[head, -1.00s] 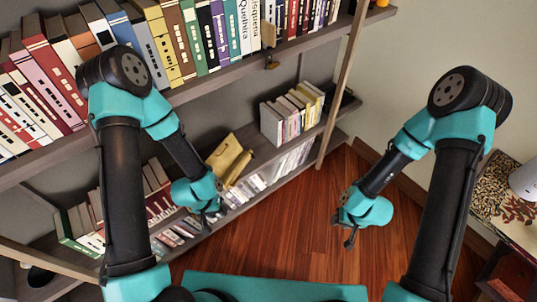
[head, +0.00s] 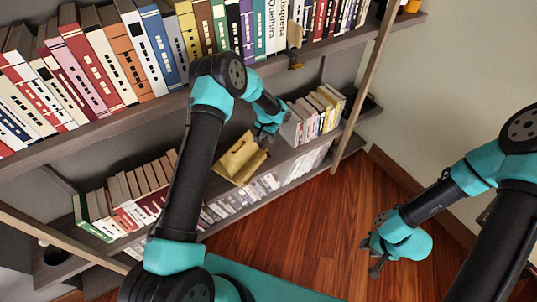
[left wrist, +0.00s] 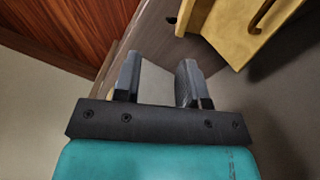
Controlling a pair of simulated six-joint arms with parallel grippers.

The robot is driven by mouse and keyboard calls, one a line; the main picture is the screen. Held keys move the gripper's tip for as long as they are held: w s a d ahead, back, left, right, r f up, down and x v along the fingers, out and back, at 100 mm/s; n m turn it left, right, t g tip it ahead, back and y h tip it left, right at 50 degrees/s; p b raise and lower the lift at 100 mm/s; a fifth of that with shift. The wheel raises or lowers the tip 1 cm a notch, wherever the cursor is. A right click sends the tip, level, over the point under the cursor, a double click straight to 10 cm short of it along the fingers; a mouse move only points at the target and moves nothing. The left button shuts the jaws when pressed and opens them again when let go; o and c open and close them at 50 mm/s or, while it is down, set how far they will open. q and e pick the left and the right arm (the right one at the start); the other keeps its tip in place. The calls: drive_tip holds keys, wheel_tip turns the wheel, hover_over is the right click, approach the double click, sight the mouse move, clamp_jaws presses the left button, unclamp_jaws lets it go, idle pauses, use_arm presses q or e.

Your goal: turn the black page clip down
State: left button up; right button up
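A yellow wooden book stand (head: 240,158) sits on the middle shelf in the head view. It also shows at the top right of the left wrist view (left wrist: 228,28). A thin dark curved piece (left wrist: 262,14) on the stand looks like the page clip; its far end is cut off by the frame. I cannot make out the clip in the head view. My left gripper (left wrist: 157,82) is open and empty, beside the stand and apart from it. In the head view the left gripper (head: 264,134) is just right of the stand. My right gripper (head: 369,256) hangs open and empty over the floor.
Books (head: 318,110) stand on the shelf just right of my left gripper. A shelf full of books (head: 85,70) runs above. A wooden upright (head: 362,85) bounds the shelf on the right. The wood floor (head: 310,225) is clear.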

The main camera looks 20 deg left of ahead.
sight(268, 154)
use_arm(q)
drive_tip(key=shift+w+a+r+y, duration=0.15)
drive_tip(key=shift+w+a+r, duration=0.15)
drive_tip(key=shift+w, duration=0.3)
drive_tip(key=shift+w+a+r+y, duration=0.15)
drive_tip(key=shift+w+r, duration=0.15)
drive_tip(key=shift+w, duration=0.3)
drive_tip(key=shift+f, duration=0.1)
wheel_tip(268, 154, down, 17)
drive_tip(key=shift+f, duration=0.1)
clamp_jaws()
idle(0.4)
